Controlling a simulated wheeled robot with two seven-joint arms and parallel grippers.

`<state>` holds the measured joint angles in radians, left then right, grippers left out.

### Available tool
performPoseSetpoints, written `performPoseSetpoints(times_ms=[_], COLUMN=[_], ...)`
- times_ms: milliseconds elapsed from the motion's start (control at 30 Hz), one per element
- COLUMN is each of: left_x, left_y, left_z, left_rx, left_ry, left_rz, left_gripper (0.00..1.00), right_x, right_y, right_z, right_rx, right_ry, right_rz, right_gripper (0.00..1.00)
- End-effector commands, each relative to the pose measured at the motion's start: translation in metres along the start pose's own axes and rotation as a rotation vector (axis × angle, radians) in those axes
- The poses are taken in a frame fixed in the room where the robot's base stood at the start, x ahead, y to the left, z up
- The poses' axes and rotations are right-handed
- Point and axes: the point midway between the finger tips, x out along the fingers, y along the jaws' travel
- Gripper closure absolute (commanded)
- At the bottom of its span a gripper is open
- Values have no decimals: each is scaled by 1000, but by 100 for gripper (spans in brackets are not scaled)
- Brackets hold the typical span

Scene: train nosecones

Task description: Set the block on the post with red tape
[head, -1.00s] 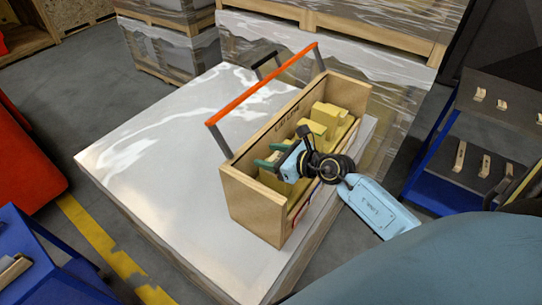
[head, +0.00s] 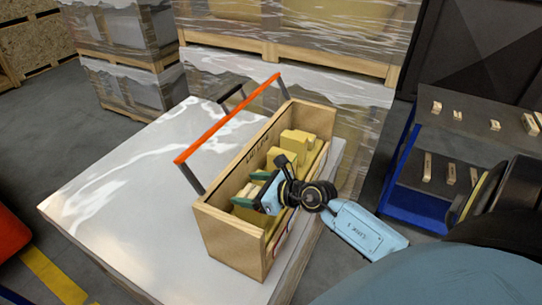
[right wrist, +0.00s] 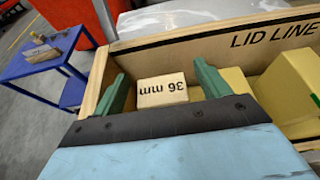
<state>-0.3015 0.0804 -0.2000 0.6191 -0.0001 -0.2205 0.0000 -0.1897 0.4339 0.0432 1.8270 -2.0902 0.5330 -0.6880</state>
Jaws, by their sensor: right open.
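I cannot make out a post with red tape in these frames. My left gripper is not in view.
The crate stands on a pallet load wrapped in shiny film (head: 120,185). A blue-framed rack (head: 415,205) with small wooden pieces stands at the right. A blue table (right wrist: 45,65) with wooden pieces shows in the right wrist view. The crate wall has "LID LINE" lettering.

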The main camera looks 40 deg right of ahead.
Motion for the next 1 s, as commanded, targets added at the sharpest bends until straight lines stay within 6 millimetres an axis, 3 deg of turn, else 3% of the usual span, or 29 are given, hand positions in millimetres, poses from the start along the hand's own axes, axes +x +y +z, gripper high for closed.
performPoseSetpoints(times_ms=[300, 500, 1000], left_x=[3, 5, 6], left_y=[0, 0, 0], left_z=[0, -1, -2], left_rx=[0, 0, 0], left_ry=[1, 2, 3], left_rz=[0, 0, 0], left_gripper=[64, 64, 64], right_x=[-64, -89, -97], right_y=[0, 0, 0], right_z=[-1, -1, 1], right_rx=[-3, -3, 2], right_ry=[3, 2, -2], right_rz=[1, 0, 0], right_gripper=[25, 25, 25])
